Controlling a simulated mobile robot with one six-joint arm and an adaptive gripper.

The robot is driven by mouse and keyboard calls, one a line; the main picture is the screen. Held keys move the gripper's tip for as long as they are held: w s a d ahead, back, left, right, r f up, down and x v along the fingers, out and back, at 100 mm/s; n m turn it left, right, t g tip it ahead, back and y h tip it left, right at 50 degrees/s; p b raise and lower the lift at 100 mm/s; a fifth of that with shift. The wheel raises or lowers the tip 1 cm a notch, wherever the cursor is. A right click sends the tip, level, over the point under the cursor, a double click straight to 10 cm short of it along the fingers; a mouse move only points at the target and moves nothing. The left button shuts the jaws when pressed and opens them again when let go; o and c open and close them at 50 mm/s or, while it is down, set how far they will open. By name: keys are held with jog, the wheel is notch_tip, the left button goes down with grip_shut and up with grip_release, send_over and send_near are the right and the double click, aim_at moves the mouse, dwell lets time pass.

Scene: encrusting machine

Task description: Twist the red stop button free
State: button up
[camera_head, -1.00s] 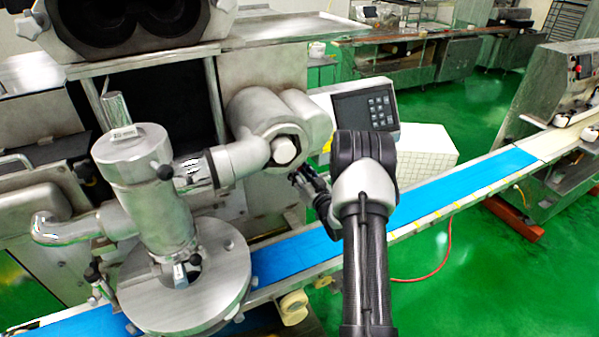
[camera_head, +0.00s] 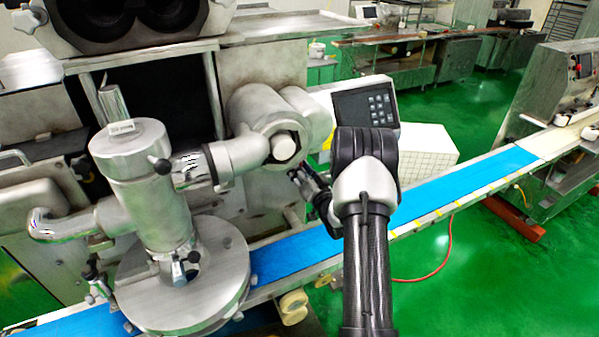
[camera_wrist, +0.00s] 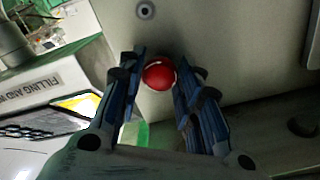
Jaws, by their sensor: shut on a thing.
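The red stop button (camera_wrist: 159,75) is a round red knob on a pale panel, in the upper middle of the wrist view. My gripper (camera_wrist: 160,78) is shut on it, with one dark finger against each side of the button. In the head view my gripper (camera_head: 298,176) is small and dark, beside the machine just below the control screen box. The button is hidden there behind my gripper and arm.
The control screen (camera_head: 365,107) stands just above my arm. A blue conveyor (camera_head: 455,187) runs beneath, and the steel filling cylinder (camera_head: 145,190) stands at left. A small round fitting (camera_wrist: 145,10) sits on the panel beyond the button.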

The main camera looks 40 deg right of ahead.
jog(key=shift+w+r+m+b, duration=0.1)
jog(key=shift+m+b, duration=0.1)
jog(key=shift+m, duration=0.85)
jog(key=shift+w+r+m+b, duration=0.1)
jog(key=shift+m+b, duration=0.05)
jog(key=shift+m, duration=0.9)
jog(key=o, duration=1.1)
jog(key=shift+f, duration=0.15)
jog(key=shift+s, duration=0.1)
jog(key=v, duration=1.2)
